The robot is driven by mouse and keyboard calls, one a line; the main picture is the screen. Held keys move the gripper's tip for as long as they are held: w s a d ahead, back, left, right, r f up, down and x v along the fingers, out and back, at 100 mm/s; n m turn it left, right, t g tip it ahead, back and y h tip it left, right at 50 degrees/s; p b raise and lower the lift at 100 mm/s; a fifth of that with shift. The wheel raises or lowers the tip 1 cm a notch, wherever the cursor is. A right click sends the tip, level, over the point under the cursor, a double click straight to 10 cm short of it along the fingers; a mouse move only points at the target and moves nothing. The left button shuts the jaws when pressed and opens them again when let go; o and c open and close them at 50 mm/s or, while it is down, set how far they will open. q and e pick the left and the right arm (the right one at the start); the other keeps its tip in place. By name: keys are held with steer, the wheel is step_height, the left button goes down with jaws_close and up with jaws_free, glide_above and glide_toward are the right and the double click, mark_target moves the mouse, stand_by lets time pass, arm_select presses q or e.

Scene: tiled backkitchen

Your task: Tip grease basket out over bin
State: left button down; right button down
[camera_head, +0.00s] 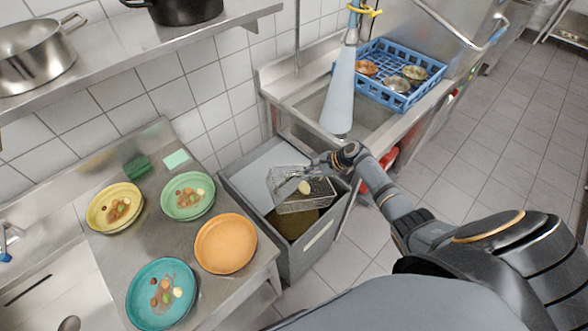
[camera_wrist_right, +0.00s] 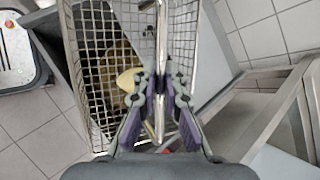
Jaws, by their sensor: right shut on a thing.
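The wire-mesh grease basket (camera_head: 284,182) hangs over the grey bin (camera_head: 305,257) in the head view, and it fills much of the right wrist view (camera_wrist_right: 96,30). My right gripper (camera_head: 327,163) is shut on the basket's middle bar or edge; the wrist view shows its fingers (camera_wrist_right: 161,82) closed there. A pale yellow food piece (camera_head: 305,187) shows at the basket, also in the wrist view (camera_wrist_right: 129,79). The basket looks tilted, but how far I cannot tell. Brown matter (camera_head: 290,222) lies in the bin below. My left gripper is out of view.
A steel counter (camera_head: 105,250) left of the bin holds yellow, green, orange and teal plates, several with food scraps. A sink with a spray hose (camera_head: 342,95) and a blue rack (camera_head: 377,52) of bowls stands behind. Tiled floor (camera_head: 470,150) is open to the right.

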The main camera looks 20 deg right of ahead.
steer(key=shift+a+f, duration=0.1)
steer(key=shift+h, duration=0.3)
steer(key=shift+a+f+n+g+h+p, duration=0.2)
steer(key=shift+a+f+h+p, duration=0.15)
steer(key=shift+f+h, duration=0.25)
steer(key=shift+a+f+n+g+h+p, duration=0.1)
steer(key=shift+a+f+n+h+p, duration=0.25)
steer(key=shift+f, duration=0.3)
steer(key=shift+a+f+h, duration=0.2)
steer(key=shift+f+h, duration=0.15)
steer(key=shift+h, duration=0.2)
steer(key=shift+d, duration=0.2)
